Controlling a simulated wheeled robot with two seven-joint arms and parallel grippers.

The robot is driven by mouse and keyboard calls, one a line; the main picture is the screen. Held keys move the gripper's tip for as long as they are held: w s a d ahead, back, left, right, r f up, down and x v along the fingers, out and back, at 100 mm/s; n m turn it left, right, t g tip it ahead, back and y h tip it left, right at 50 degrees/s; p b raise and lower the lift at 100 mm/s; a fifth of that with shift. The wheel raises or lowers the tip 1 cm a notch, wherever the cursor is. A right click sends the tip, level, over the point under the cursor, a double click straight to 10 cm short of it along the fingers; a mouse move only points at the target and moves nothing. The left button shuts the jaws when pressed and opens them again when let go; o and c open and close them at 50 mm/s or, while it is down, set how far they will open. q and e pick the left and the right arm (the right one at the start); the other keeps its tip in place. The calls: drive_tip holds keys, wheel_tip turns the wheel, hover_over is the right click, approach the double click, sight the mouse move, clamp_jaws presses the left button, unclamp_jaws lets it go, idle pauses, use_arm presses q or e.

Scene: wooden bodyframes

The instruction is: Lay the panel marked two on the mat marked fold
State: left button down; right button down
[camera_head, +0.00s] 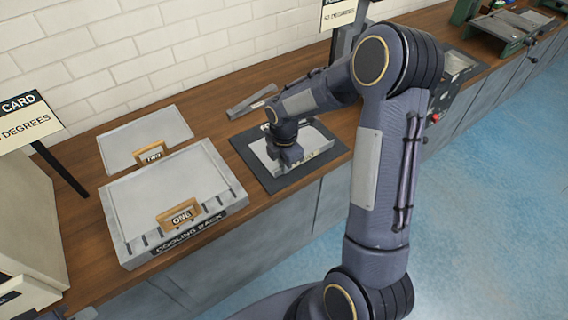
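The panel marked two (150,132) is a flat grey sheet with a wooden TWO tag, lying on the counter at the left, behind the cooling rack. A dark mat (264,181) lies on the counter near the middle, with a pale sheet or plate (316,140) on it. Lettering there is mostly hidden by my gripper, so I cannot read it. My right gripper (289,155) points down over the mat; its fingers are too small and covered to judge. A grey sliver at the bottom left corner may be part of my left gripper; its fingers are not seen.
The panel marked one (165,185) lies on the cooling rack (205,225) at the front left. A grey bar (252,102) lies behind the mat. A sign (25,120) stands at the far left. Bare wood (222,150) shows between rack and mat. My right arm crosses the right half.

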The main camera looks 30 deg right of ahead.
drive_tip(key=shift+f, duration=0.15)
drive_tip(key=c, duration=1.7)
unclamp_jaws()
